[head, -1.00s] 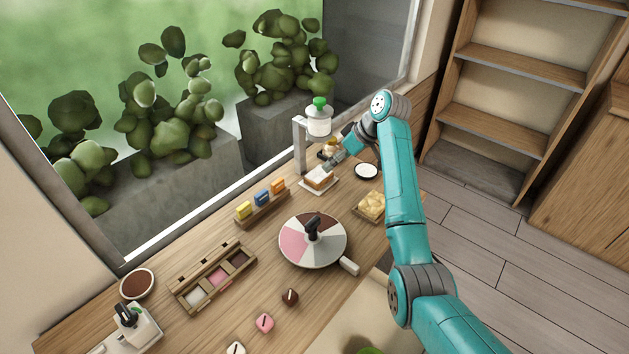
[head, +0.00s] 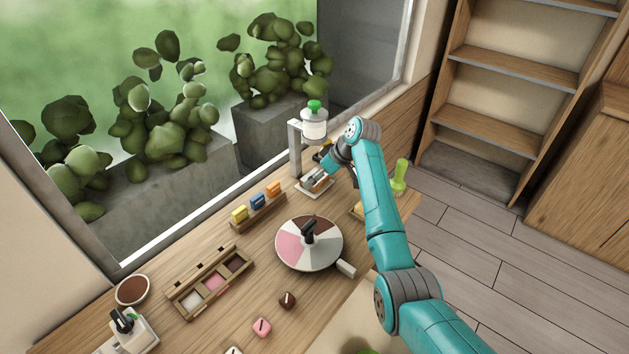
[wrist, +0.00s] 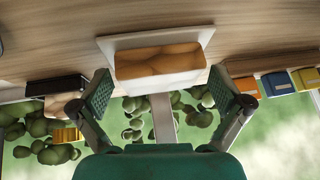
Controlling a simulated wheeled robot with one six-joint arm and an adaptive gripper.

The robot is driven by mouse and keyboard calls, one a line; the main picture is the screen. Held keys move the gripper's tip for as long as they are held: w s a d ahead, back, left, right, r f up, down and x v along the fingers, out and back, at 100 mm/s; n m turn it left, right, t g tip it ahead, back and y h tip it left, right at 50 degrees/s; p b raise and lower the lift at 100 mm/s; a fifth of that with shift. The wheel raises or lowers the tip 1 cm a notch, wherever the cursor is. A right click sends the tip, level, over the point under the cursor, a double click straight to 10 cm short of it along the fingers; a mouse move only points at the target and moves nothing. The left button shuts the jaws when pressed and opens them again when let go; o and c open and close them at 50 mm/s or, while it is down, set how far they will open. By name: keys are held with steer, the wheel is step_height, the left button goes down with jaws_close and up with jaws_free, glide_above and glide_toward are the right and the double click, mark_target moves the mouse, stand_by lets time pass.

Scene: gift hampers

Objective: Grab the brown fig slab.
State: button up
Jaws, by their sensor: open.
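A dispenser with a green cap (head: 313,122) and grey post (head: 295,150) stands just behind the plate. A rack (head: 260,215) of yellow, blue and orange blocks is at left, and a round segmented turntable (head: 309,262) is in front. A green bottle (head: 399,177) stands at right.

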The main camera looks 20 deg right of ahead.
steer(key=c, duration=1.1)
